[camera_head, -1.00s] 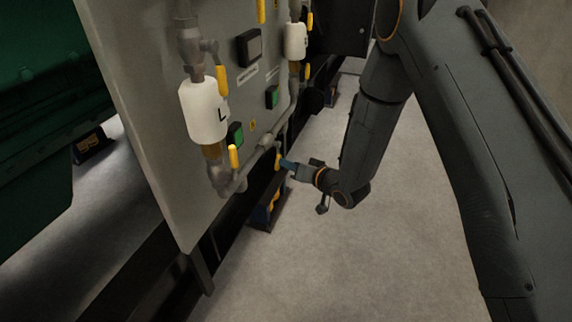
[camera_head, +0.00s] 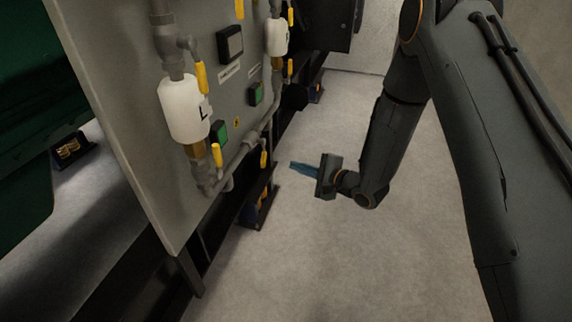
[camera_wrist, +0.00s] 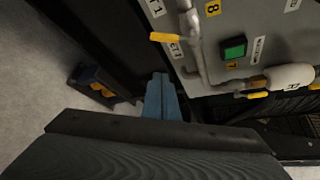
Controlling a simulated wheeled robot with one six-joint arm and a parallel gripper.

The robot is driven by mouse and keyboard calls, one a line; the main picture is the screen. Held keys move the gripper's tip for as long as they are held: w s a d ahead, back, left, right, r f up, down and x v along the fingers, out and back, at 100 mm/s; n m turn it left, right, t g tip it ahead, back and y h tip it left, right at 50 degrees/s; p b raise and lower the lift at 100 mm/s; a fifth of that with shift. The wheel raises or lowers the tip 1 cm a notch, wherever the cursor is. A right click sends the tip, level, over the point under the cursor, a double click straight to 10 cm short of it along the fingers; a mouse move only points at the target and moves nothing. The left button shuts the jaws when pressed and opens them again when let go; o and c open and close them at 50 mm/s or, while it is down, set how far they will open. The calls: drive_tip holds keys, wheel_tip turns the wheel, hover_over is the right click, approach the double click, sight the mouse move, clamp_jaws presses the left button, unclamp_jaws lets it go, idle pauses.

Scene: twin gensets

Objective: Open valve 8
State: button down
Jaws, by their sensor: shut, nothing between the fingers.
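In the wrist view, a yellow tag with an 8 (camera_wrist: 213,8) is on the grey panel. Near it a yellow valve handle (camera_wrist: 167,37) sticks out across a grey pipe (camera_wrist: 192,38). In the head view, a yellow handle on the low pipe (camera_head: 264,158), the one closest to my gripper, looks like the same one. My gripper (camera_head: 293,165) has blue fingers, shut and empty, to the right of that handle with a clear gap. In the wrist view the finger tips (camera_wrist: 160,76) are below the handle, not touching it.
The grey panel (camera_head: 120,110) carries other yellow handles, such as one at lower left (camera_head: 216,155), white filters (camera_head: 184,108) and green buttons (camera_head: 219,131). A dark frame rail (camera_head: 150,270) runs under it. Open floor (camera_head: 330,260) lies to the right.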

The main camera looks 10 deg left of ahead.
sight(263, 154)
drive_tip(key=w+a, duration=0.1)
drive_tip(key=a, duration=0.7)
drive_tip(key=shift+w+a+f, duration=0.15)
drive_tip(key=shift+w+a, duration=0.1)
drive_tip(key=shift+a, duration=0.05)
